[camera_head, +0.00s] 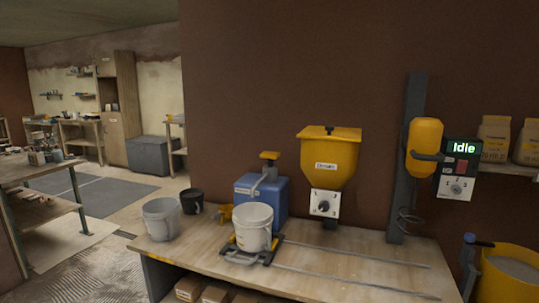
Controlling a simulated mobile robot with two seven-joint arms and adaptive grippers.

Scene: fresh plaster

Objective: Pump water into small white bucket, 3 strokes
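A small white bucket (253,228) stands upright on a dark sliding carriage (262,258) on the wooden bench. Its inside is mostly hidden, so I cannot tell what it holds. A label on the tank is too small to read. Neither of my grippers shows in the head view.
A light grey bucket (161,219) and a black bucket (191,201) stand to the left. A yellow hopper (331,160) with a dial hangs behind the bench (340,262). Rails run right toward a yellow mixer (424,142), its display reading "Idle". A yellow tub (509,275) stands far right.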

